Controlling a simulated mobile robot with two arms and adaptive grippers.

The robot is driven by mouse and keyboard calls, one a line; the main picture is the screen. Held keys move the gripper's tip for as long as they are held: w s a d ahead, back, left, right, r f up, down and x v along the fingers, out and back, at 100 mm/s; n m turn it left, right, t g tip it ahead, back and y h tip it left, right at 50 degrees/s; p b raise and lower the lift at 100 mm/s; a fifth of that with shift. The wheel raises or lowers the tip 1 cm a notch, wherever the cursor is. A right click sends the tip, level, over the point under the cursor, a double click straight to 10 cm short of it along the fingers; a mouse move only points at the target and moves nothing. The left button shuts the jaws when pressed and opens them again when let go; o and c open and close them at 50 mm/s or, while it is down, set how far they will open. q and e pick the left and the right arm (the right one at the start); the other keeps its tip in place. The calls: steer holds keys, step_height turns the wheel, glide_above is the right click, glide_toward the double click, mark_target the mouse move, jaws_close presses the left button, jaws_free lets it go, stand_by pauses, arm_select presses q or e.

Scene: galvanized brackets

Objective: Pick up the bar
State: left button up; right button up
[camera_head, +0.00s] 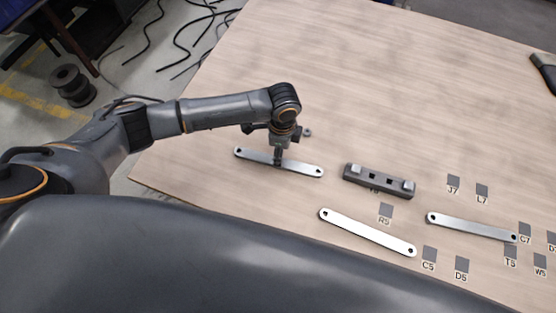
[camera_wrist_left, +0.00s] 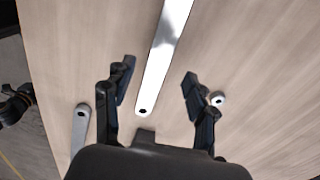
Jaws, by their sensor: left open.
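A flat silver bar (camera_head: 300,167) with a hole at each end lies on the table. My left gripper (camera_head: 278,162) points down over its middle. In the left wrist view, the bar (camera_wrist_left: 163,55) runs lengthwise between the two open fingers of the left gripper (camera_wrist_left: 158,85), with a visible gap on each side. The fingers are apart and not closed on it. In the head view the gripper hides part of the bar's middle. My right gripper is not in view.
Two more bars lie to the right: one near the front edge (camera_head: 367,232), one further right (camera_head: 472,227). A dark block with pale ends (camera_head: 378,180) stands beside them. A small ring (camera_head: 307,132) lies behind the gripper.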

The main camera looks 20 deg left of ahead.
arm_select(q)
steer(key=f, duration=0.5)
steer(key=shift+a+p, duration=0.3)
steer(key=shift+a, duration=0.1)
steer(key=shift+r, duration=0.1)
jaws_close()
